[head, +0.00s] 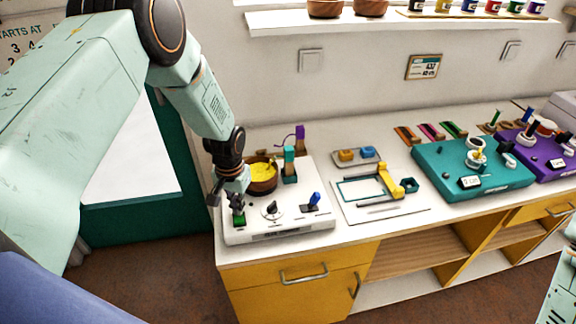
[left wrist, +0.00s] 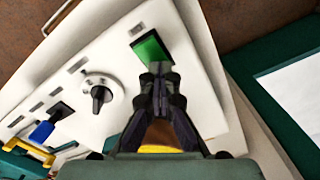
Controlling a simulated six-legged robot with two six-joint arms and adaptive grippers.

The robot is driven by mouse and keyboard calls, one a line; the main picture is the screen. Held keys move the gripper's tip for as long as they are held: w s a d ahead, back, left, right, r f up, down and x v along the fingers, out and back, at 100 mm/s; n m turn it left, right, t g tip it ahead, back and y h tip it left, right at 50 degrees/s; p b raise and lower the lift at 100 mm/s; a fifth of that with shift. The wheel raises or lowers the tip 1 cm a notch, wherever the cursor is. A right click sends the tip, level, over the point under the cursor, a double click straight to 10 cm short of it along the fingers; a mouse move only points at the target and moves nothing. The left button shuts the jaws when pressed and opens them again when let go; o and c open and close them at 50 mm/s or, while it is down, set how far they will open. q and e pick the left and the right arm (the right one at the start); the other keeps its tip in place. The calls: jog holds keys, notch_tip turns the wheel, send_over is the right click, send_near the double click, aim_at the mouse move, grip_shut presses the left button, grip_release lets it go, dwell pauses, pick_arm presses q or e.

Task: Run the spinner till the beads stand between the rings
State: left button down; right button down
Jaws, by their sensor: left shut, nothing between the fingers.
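The bead spinner is a white machine (head: 290,230) at the left end of the counter. Its wooden bowl (head: 262,186) holds a yellow mass of beads, too small to tell apart. A green rocker switch (head: 239,221), a round dial with a black knob (head: 271,209) and a blue lever (head: 315,198) line its front. The left wrist view shows the green switch (left wrist: 148,48), knob (left wrist: 101,96) and blue lever (left wrist: 42,131). My left gripper (head: 238,208) is shut and empty, its tips (left wrist: 158,70) at the green switch's edge; I cannot tell if they touch. My right gripper is out of view.
Teal (head: 290,165) and purple (head: 300,138) uprights stand by the bowl. Right of the spinner are a white board with a yellow clamp (head: 390,182), a small tray (head: 357,158), a teal machine (head: 470,165) and a purple machine (head: 545,150). Yellow drawers (head: 290,285) lie below the counter.

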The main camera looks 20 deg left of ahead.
pick_arm(q)
jog(key=shift+s+r+p, duration=0.1)
jog(key=shift+r+p, duration=2.05)
jog(key=shift+r, duration=0.45)
jog(key=shift+f, duration=0.15)
